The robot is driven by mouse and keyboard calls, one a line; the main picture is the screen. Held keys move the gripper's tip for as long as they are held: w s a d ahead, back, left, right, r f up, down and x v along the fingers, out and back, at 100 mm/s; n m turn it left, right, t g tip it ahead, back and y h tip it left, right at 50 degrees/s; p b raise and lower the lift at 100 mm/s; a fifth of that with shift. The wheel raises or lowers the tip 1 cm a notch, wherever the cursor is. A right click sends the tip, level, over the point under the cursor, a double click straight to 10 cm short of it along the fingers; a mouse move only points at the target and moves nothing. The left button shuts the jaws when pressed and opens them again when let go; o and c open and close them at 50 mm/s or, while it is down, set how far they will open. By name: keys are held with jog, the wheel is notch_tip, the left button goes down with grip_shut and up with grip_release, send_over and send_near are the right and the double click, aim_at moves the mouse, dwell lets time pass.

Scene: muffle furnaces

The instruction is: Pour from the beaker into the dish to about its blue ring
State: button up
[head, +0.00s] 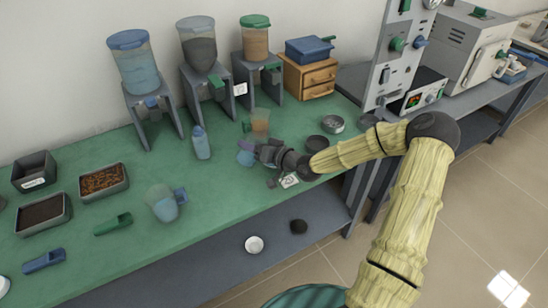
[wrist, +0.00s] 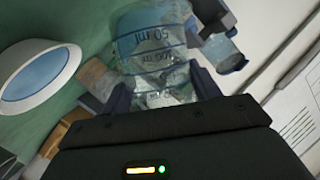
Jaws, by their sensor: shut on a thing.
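My gripper (head: 258,152) is shut on a clear beaker (wrist: 150,45) with blue markings, one reading 50 ml. In the wrist view the beaker stands between the two dark fingers. In the head view it is a small bluish shape (head: 245,157) at the end of my gripper, above or on the green table. Its fill level is hard to tell. A white-rimmed dish with a blue inside (wrist: 42,70) shows at the left of the wrist view, apart from the beaker. Its ring and contents cannot be told apart. I cannot pick this dish out surely in the head view.
An orange-tinted cup (head: 260,121) stands just behind my gripper. A blue bottle (head: 201,143) and a jug with a blue handle (head: 163,203) stand to the left. Dispensers (head: 136,65) line the wall. A metal dish (head: 333,124) lies to the right.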

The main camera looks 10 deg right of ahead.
jog(key=shift+n+h+b, duration=0.5)
jog(key=shift+n+h, duration=0.4)
jog(key=shift+n, duration=0.6)
jog(key=n+b, duration=0.1)
jog(key=n+h+b, duration=0.1)
jog(key=b, duration=0.1)
jog(key=shift+d+f, duration=0.2)
jog(key=shift+f, duration=0.15)
jog(key=shift+r, duration=0.1)
jog(key=shift+w+d+r+p, duration=0.1)
jog(key=shift+r+p, duration=1.9)
jog(key=shift+r, duration=0.55)
